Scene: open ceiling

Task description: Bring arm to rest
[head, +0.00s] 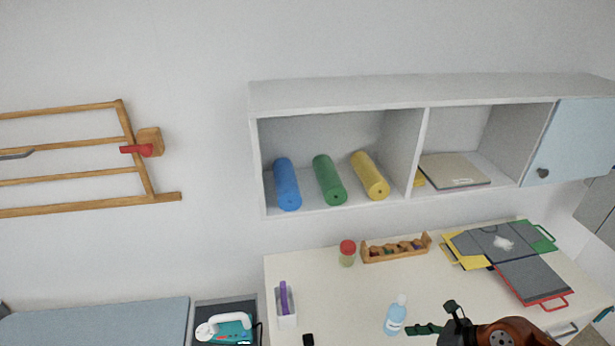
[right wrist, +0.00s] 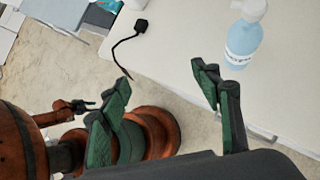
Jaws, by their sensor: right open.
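My right gripper (head: 438,318) is at the bottom of the head view, above the front part of the white worktop (head: 345,320). In the right wrist view the right gripper (right wrist: 160,78) has its two green-padded fingers well apart, with nothing between them. A light blue bottle (head: 395,315) stands on the worktop just left of the gripper, apart from it; it also shows in the right wrist view (right wrist: 243,40). My left arm does not show in the head view. A small dark gripper end (right wrist: 85,104) on an orange arm shows in the right wrist view, too small to read.
A wall shelf (head: 330,95) holds blue, green and yellow rolls. Coloured boards (head: 530,280) lie at the worktop's right. A red-lidded jar (head: 347,253) and wooden rack (head: 395,249) stand at the back. A black cord (right wrist: 125,50) hangs over the edge.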

